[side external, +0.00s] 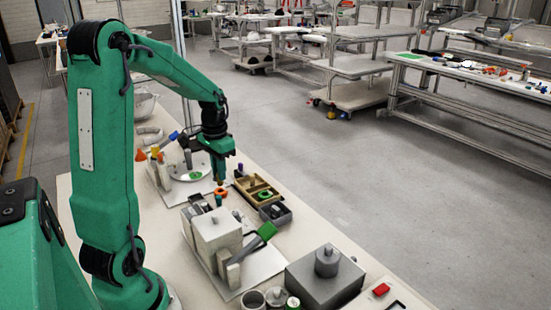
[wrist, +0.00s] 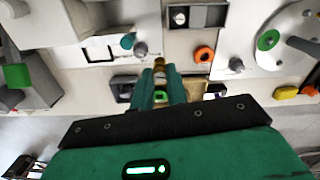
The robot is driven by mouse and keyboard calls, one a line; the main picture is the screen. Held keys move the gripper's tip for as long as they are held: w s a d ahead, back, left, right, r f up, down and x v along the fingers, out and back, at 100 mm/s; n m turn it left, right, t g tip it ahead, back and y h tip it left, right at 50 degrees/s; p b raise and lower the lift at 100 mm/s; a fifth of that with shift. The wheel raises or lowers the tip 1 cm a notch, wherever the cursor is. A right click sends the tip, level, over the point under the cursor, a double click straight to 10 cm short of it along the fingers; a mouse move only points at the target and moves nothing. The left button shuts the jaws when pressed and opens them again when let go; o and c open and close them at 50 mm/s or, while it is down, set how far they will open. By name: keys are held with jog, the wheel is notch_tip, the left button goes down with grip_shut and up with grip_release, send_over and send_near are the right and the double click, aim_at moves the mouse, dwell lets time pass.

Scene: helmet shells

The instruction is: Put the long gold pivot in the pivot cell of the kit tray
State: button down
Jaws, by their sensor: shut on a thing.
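My gripper (wrist: 159,76) is shut on the long gold pivot (wrist: 158,64), whose gold end shows between the teal fingertips in the wrist view. In the side view my gripper (side external: 219,178) points down above the table, just left of the kit tray. The kit tray (side external: 270,203) is a tan wooden box with compartments; a green ring (side external: 265,194) lies in one. In the wrist view the tray (wrist: 215,88) is mostly hidden behind my gripper. I cannot tell which compartment is the pivot cell.
An orange ring (wrist: 204,54) lies on the table close to my gripper. A dark bin (side external: 275,214) stands against the tray's near side. A white fixture block (side external: 215,232) stands nearer, and a round plate (side external: 190,170) lies behind at the left. The table edge runs close by the tray.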

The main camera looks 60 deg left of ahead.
jog(key=w+d+n, duration=0.1)
jog(key=w+d, duration=0.7)
jog(key=w, duration=0.3)
jog(key=a+f, duration=0.2)
jog(key=a, duration=0.1)
jog(key=a+f, duration=0.2)
jog(key=a, duration=0.2)
jog(key=a+f, duration=0.2)
jog(key=a, duration=0.2)
jog(key=shift+w+a, duration=0.1)
jog(key=shift+a, duration=0.05)
jog(key=shift+f, duration=2.05)
jog(key=shift+f, duration=0.15)
jog(key=c, duration=1.4)
grip_release()
notch_tip(320, 180, up, 12)
jog(key=shift+r, duration=0.2)
